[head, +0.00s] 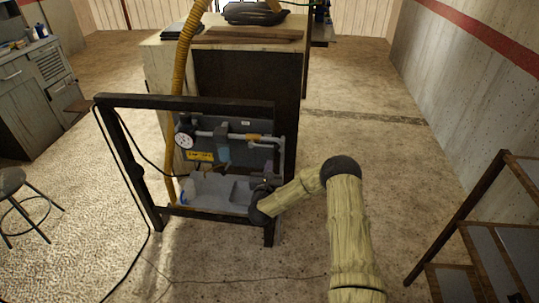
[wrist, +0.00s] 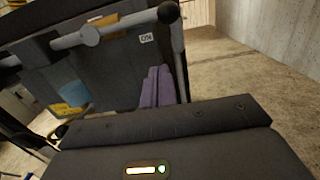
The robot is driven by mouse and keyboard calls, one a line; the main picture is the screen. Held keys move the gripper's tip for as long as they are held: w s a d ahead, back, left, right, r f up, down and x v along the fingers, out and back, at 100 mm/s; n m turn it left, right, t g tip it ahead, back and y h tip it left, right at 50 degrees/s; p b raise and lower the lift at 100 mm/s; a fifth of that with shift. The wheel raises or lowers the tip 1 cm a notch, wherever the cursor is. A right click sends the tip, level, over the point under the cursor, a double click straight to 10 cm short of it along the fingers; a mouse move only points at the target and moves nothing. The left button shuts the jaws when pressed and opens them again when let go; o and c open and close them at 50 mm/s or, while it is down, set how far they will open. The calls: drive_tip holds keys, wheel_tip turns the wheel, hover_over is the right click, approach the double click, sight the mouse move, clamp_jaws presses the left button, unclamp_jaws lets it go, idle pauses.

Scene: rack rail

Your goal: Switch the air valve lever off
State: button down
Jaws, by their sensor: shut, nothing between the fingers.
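The air valve lever (head: 253,137) looks like a short yellow-orange bar lying along the grey pipe at the upper right of the dark panel (head: 232,127). In the wrist view a tan bar (wrist: 128,21) lies along the pipe beside a round fitting (wrist: 90,36), likely the same lever. A small white label (wrist: 147,38), seemingly reading ON, is just below it. My gripper (wrist: 157,86) shows as two purple fingers, shut together and empty. They point up toward the panel, below the lever and apart from it. In the head view my wrist partly covers the panel's lower right.
A dark frame (head: 116,146) surrounds the panel, with a round gauge (head: 184,141), a yellow label (head: 200,156) and a grey tray (head: 212,188). A yellow hose (head: 183,62) runs down the left. A shelf (head: 468,240) stands right; the floor between is clear.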

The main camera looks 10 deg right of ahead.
sight(264, 146)
drive_tip(key=r, duration=0.1)
drive_tip(key=w+r+p, duration=0.1)
drive_tip(key=r, duration=0.2)
drive_tip(key=shift+w+d+p, duration=0.25)
drive_tip(key=shift+p, duration=0.1)
